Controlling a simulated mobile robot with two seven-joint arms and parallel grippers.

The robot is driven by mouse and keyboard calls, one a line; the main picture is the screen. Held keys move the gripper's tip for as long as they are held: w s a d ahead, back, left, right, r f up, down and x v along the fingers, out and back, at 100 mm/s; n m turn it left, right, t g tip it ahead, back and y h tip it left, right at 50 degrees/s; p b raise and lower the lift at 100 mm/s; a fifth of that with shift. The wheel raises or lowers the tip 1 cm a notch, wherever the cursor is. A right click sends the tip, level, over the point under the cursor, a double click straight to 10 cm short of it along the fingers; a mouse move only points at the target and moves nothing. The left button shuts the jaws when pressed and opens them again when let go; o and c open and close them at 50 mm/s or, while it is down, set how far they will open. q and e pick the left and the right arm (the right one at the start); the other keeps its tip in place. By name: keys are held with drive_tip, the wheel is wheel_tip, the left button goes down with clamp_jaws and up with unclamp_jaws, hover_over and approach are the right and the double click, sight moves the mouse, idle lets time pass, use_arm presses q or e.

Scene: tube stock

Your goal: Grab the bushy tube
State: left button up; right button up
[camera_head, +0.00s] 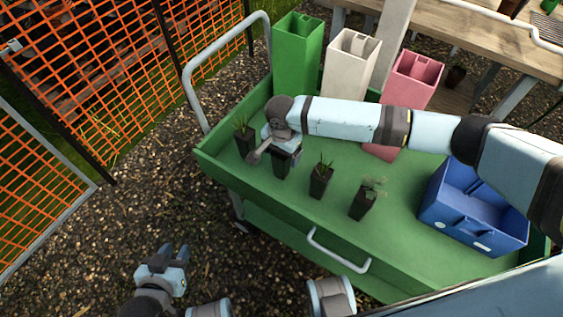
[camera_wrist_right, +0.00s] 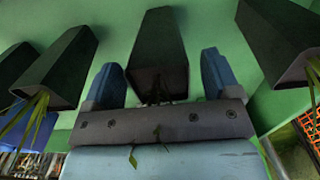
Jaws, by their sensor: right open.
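Several dark square tubes with plants stand in a row on the green cart (camera_head: 330,228). The leftmost tube (camera_head: 245,144) and the third tube (camera_head: 321,182) hold narrow grassy leaves. The rightmost tube (camera_head: 363,206) holds a spreading plant with rounder leaves. My right gripper (camera_head: 280,153) is over the second tube (camera_head: 281,169) and hides most of its plant. In the right wrist view, my open right gripper (camera_wrist_right: 162,82) has its blue fingers on either side of this tube (camera_wrist_right: 157,50), with gaps visible. My left gripper (camera_head: 168,262) is low at the left, away from the cart; its opening is unclear.
Tall green (camera_head: 297,60), cream (camera_head: 349,68) and pink (camera_head: 414,80) bins stand along the cart's back. A blue crate (camera_head: 470,222) is at the cart's right. Neighbouring tubes stand close on both sides of my right gripper. An orange mesh fence (camera_head: 120,80) is at the left.

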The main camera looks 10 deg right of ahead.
drive_tip(key=shift+c, duration=0.5)
drive_tip(key=c, duration=1)
drive_tip(key=shift+r, duration=0.1)
